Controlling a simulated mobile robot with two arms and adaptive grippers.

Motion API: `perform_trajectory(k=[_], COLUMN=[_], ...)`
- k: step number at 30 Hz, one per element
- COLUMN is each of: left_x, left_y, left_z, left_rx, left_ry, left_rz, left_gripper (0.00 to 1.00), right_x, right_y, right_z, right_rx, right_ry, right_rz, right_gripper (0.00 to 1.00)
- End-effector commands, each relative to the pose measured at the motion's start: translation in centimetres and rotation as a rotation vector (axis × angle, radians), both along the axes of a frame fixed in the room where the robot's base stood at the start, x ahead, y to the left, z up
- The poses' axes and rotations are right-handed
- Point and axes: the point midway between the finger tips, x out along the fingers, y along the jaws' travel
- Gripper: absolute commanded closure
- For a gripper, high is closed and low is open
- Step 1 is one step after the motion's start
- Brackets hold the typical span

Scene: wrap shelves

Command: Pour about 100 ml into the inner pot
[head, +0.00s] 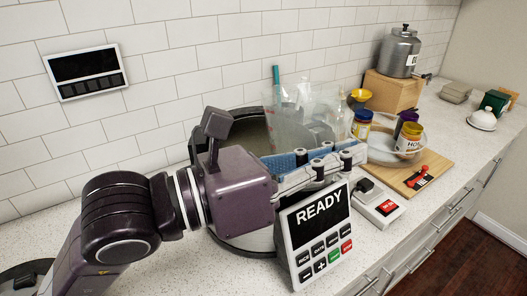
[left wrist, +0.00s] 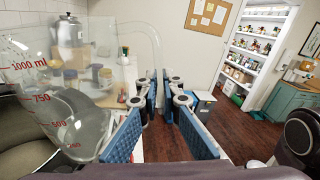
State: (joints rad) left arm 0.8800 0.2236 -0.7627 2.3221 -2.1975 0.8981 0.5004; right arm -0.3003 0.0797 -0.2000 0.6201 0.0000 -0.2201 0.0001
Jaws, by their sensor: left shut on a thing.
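My left gripper (head: 345,158) is shut on the handle of a clear measuring jug (head: 300,115). The jug also shows large in the left wrist view (left wrist: 75,85), with red marks up to 1000 ml. It is over or beside the cooker's right part; its exact tilt and liquid level are hard to tell. The round cooker with its inner pot (head: 258,128) stands behind my left gripper, which hides much of it. The pot's pale inside shows at the lower left of the left wrist view (left wrist: 25,150). My right gripper is not in view.
A READY panel (head: 318,230) stands at the cooker's front. A metal canister (head: 401,52) stands on a wooden box behind.

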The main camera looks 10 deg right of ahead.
Motion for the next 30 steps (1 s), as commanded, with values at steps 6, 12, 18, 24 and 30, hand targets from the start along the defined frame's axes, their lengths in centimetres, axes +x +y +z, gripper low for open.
perform_trajectory(k=[6, 12, 18, 24, 30], left_x=[-0.5, -0.7, -0.8, -0.8, -0.8], left_y=[-0.2, -0.4, -0.4, -0.5, -0.5], left_z=[-2.1, -2.9, -3.2, -3.3, -3.2], left_rx=[0.016, 0.037, 0.051, 0.056, 0.056], left_ry=[-0.095, -0.192, -0.257, -0.278, -0.279], left_rz=[-0.001, 0.001, 0.002, 0.002, 0.003], left_gripper=[1.0, 1.0, 1.0, 1.0, 1.0], right_x=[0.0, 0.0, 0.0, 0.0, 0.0], right_y=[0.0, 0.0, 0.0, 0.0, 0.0], right_z=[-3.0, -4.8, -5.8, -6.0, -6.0], right_rx=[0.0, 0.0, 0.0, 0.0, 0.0], right_ry=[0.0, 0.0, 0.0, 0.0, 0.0], right_rz=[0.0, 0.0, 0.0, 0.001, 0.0], right_gripper=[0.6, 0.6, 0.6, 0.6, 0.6])
